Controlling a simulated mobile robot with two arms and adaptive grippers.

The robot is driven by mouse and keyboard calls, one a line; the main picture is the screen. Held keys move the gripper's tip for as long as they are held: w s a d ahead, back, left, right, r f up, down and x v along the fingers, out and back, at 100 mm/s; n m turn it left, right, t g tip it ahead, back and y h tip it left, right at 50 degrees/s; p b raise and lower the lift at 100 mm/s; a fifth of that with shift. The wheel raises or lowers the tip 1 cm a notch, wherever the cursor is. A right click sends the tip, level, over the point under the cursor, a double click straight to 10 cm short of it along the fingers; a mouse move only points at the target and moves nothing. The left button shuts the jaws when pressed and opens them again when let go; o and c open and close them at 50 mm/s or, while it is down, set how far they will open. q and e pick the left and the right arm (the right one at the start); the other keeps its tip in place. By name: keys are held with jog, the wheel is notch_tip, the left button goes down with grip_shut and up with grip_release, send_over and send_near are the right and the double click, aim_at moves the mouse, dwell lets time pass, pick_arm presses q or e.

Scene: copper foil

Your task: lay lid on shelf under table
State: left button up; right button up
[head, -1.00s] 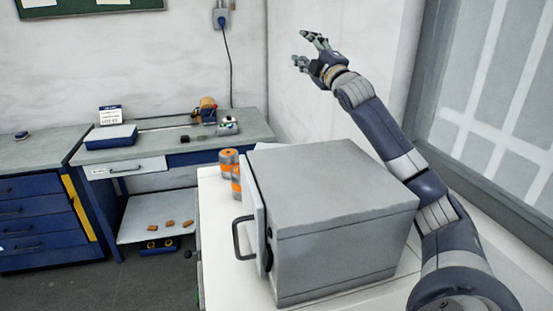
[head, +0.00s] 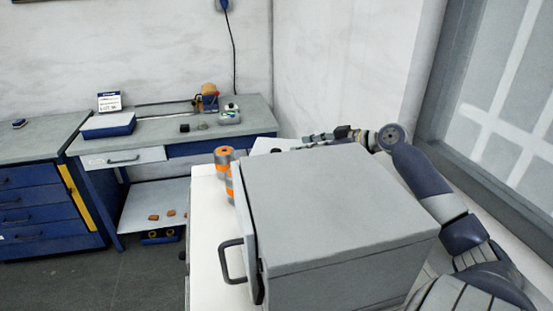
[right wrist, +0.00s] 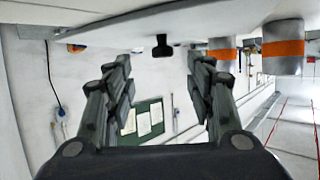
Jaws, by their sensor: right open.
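A shallow blue box with a pale flat top (head: 107,122), which may be the lid, sits on the workbench (head: 165,137). I cannot tell for sure which thing is the lid. Under the workbench is a pale shelf (head: 135,211) with small orange-brown pieces on it. My right gripper (head: 308,138) is behind the grey box-shaped appliance, low near its far top edge, well to the right of the workbench top. In the right wrist view its fingers (right wrist: 155,80) are spread with nothing between them. My left gripper is not in view.
A blue drawer cabinet (head: 45,207) is at the left. Floor (head: 120,275) is free in front of the workbench.

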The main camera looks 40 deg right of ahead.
aim_at(278, 150)
jog(key=x, duration=0.3)
jog(key=shift+w+p, duration=0.2)
jog(key=shift+p, duration=0.2)
jog(key=shift+w+a+p, duration=0.15)
jog(key=shift+w+p, duration=0.15)
jog(key=shift+p, duration=0.05)
jog(key=p+x, duration=0.2)
jog(key=x, duration=0.2)
jog(key=shift+a+r, duration=0.15)
jog(key=shift+w+a+f+p, duration=0.15)
jog(key=shift+w+f+p, duration=0.15)
jog(key=shift+f, duration=0.05)
jog(key=shift+r, duration=0.1)
grip_shut()
